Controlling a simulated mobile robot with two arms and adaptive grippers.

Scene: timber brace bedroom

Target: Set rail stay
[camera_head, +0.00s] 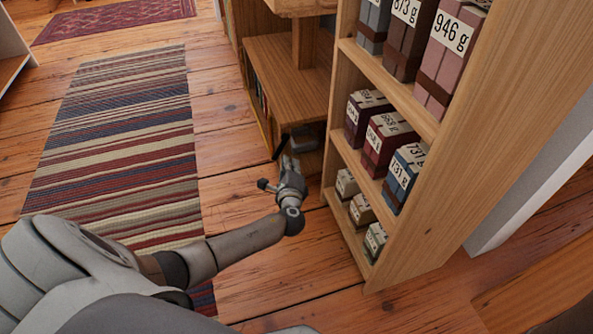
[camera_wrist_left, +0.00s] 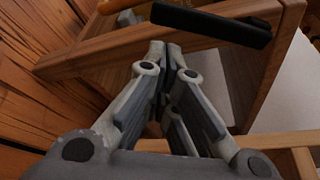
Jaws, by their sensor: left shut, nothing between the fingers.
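My left gripper (camera_head: 289,158) is shut and empty, low beside the wooden shelving. In the left wrist view its fingertips (camera_wrist_left: 164,47) are together. A short black bar (camera_wrist_left: 212,22) lies just beyond the tips in that view, across a wooden frame. It also shows in the head view as a thin dark bar (camera_head: 280,147) by the gripper. I cannot tell whether the fingers touch the bar, or whether it is the rail stay. My right gripper is not in view.
A tall wooden shelf (camera_head: 419,115) at right holds several weight-labelled blocks, close to my gripper. A lower wooden unit (camera_head: 290,72) stands behind the gripper. A striped rug (camera_head: 115,150) lies on the plank floor at left. The floor in front of the shelf is clear.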

